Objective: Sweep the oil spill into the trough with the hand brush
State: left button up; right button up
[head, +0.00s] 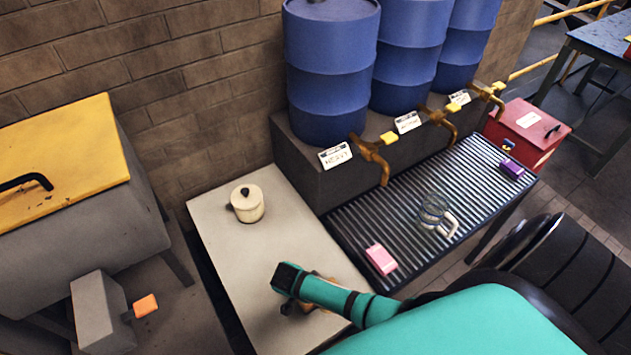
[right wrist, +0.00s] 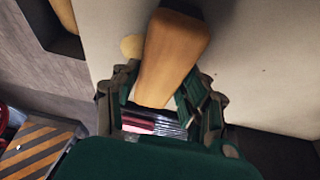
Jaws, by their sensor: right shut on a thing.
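My right gripper (right wrist: 160,105) is shut on a wooden piece (right wrist: 172,55), which looks like the hand brush's handle. In the head view my arm hides most of it; a little brown wood (head: 326,282) shows beside the arm, over the pale table (head: 225,270). The bristles cannot be made out. No oil spill can be made out on the visible tabletop. A slatted metal trough (head: 385,215) stands right of the table, below the brass taps. My left gripper is not in view.
A cream lidded pot (head: 247,205) stands on the table. A pink box (head: 380,259), a glass jug (head: 434,212) and a purple box (head: 511,169) stand on the slats. Blue drums (head: 330,80) stand behind. A yellow-lidded bin (head: 65,150) is at left.

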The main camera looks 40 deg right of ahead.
jog(key=shift+s+r, duration=0.1)
jog(key=shift+s, duration=0.85)
jog(key=shift+s+a+f, duration=0.1)
jog(key=shift+s+a, duration=0.05)
jog(key=shift+s, duration=0.9)
jog(key=shift+s+a+f, duration=0.1)
jog(key=shift+s, duration=0.9)
jog(key=shift+s+r, duration=0.15)
jog(key=shift+s, duration=1.1)
notch_tip(320, 180, up, 7)
